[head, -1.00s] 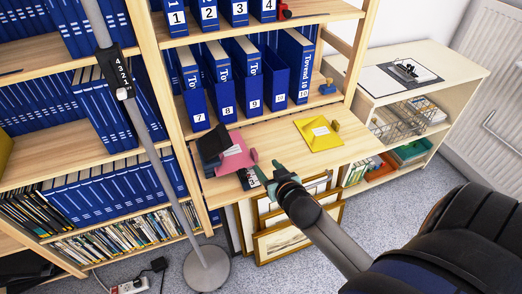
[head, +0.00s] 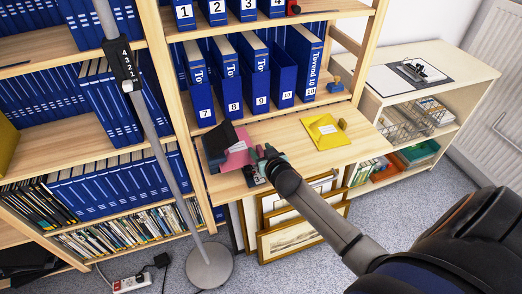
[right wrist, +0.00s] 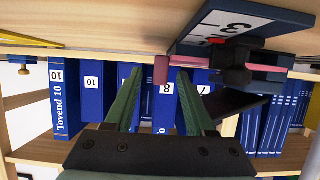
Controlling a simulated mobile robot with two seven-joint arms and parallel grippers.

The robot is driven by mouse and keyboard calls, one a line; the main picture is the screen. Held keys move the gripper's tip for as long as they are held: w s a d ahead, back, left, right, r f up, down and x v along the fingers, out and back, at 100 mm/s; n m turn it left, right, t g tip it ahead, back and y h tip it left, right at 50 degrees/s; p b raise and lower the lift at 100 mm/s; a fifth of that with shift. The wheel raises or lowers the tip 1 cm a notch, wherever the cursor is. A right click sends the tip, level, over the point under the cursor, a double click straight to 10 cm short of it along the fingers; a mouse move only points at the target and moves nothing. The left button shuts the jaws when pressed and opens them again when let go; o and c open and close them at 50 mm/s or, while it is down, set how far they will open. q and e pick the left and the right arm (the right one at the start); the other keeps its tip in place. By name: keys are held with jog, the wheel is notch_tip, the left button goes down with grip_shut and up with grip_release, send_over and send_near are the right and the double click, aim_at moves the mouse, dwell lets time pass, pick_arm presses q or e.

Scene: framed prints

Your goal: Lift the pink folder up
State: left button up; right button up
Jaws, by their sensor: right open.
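The pink folder (head: 236,160) lies on the pull-out wooden shelf, next to a dark folder or binder (head: 213,148) at the shelf's left end. In the right wrist view the pink folder (right wrist: 190,61) shows edge-on as a thin pink strip, partly hidden by a black clip-like part (right wrist: 236,66) and a dark binder with a white number label. My right gripper (head: 262,155) is at the folder's right side in the head view. Its two green fingers (right wrist: 158,95) are spread apart with nothing between them. I cannot tell whether they touch the folder. My left gripper is not in view.
A yellow folder (head: 325,132) lies to the right on the same wooden shelf (head: 300,160). Blue numbered binders (head: 262,85) stand on the shelf behind. Framed prints (head: 290,240) lean below the shelf. A grey pole (head: 150,130) stands at the left.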

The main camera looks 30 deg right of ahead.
grip_shut()
dwell(0.3)
dwell(0.4)
